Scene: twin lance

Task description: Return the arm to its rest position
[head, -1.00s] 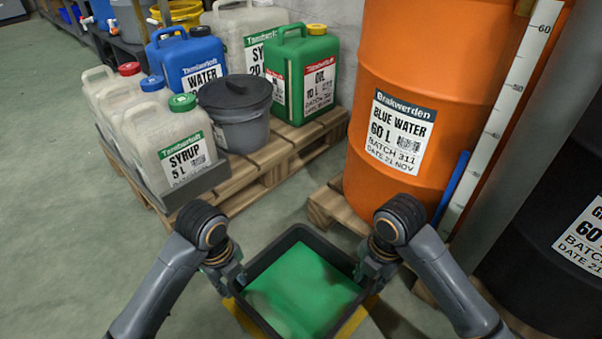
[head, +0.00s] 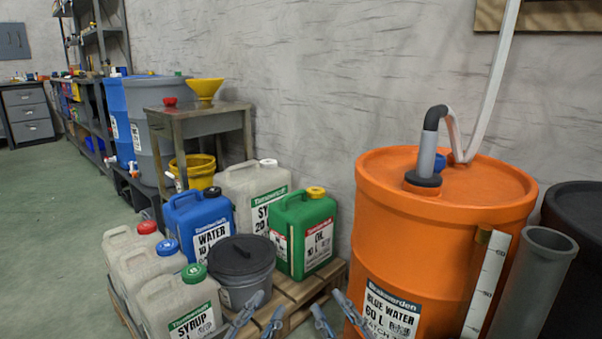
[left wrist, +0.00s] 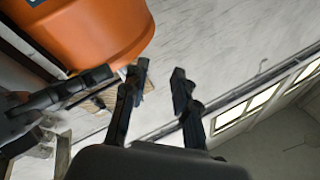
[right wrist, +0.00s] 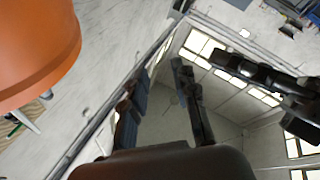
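My left gripper (head: 269,303) shows at the bottom edge of the head view, fingers raised and apart. My right gripper (head: 326,301) is just to its right, also with fingers apart. In the left wrist view the left gripper (left wrist: 160,68) is open with nothing between its fingers. In the right wrist view the right gripper (right wrist: 158,68) is open and empty too. Both wrist cameras look up toward walls and windows. Most of both arms is below the head view.
An orange drum (head: 430,245) with a pump stands at the right, beside a grey tube (head: 535,270). A pallet (head: 300,295) holds a green oil can (head: 303,235), a blue water can (head: 200,225), a grey bucket (head: 243,268) and syrup cans (head: 183,300). Open floor (head: 50,220) lies left.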

